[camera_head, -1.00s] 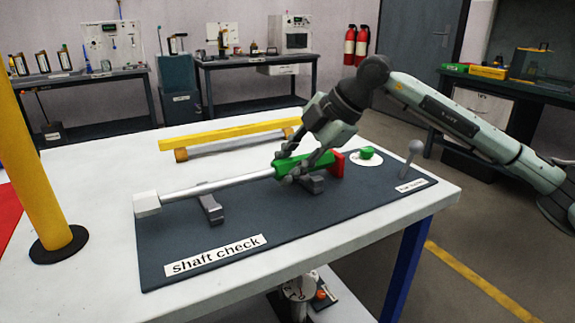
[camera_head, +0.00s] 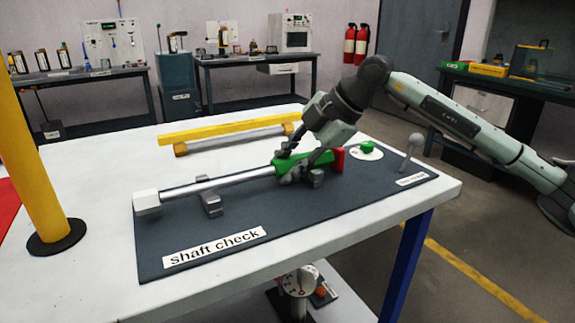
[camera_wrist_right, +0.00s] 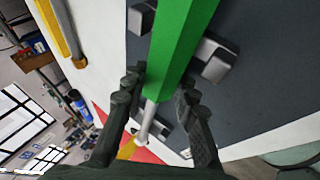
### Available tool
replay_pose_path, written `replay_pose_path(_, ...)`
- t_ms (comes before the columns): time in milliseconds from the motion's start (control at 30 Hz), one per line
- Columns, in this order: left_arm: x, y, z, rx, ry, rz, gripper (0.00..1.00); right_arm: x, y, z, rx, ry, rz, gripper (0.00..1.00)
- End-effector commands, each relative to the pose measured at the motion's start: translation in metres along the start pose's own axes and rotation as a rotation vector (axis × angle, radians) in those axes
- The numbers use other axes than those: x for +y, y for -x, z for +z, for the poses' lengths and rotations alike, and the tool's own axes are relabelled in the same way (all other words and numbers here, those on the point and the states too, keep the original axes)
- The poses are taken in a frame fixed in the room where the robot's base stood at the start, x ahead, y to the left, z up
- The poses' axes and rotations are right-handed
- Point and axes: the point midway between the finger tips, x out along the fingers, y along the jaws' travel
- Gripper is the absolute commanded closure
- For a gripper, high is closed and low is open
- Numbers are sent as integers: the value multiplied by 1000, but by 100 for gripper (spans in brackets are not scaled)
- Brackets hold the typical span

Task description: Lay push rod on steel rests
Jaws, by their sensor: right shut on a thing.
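The push rod has a bright steel shaft (camera_head: 235,179) and a thick green section (camera_head: 322,158). It lies lengthwise over the dark mat, above two grey steel rests, the left rest (camera_head: 211,203) and the right rest (camera_head: 316,178). I cannot tell whether it touches them. A white block (camera_head: 146,201) is at its left end and a red piece (camera_head: 339,160) at its right end. My right gripper (camera_head: 286,170) is shut on the rod near the green section's left end. The wrist view shows the fingers (camera_wrist_right: 158,103) on both sides. My left gripper is out of view.
The mat (camera_head: 330,222), labelled "shaft check", lies on a white table (camera_head: 110,285). A green button (camera_head: 367,147) and a grey knobbed lever (camera_head: 411,155) stand at its right. A yellow bar (camera_head: 225,134) lies behind. A yellow post (camera_head: 45,190) rises at left.

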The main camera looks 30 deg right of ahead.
Motion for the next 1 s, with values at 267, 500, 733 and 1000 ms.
replay_pose_path(267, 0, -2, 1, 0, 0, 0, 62, -9, -10, 4, -4, -4, -24, 100)
replay_pose_path(500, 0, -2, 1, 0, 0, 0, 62, -9, -10, 4, -5, -4, -25, 51)
replay_pose_path(733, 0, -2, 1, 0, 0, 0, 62, -7, -8, 4, -4, -4, -18, 48)
replay_pose_path(1000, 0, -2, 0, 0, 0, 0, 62, -6, -2, 3, -4, -3, -15, 48)
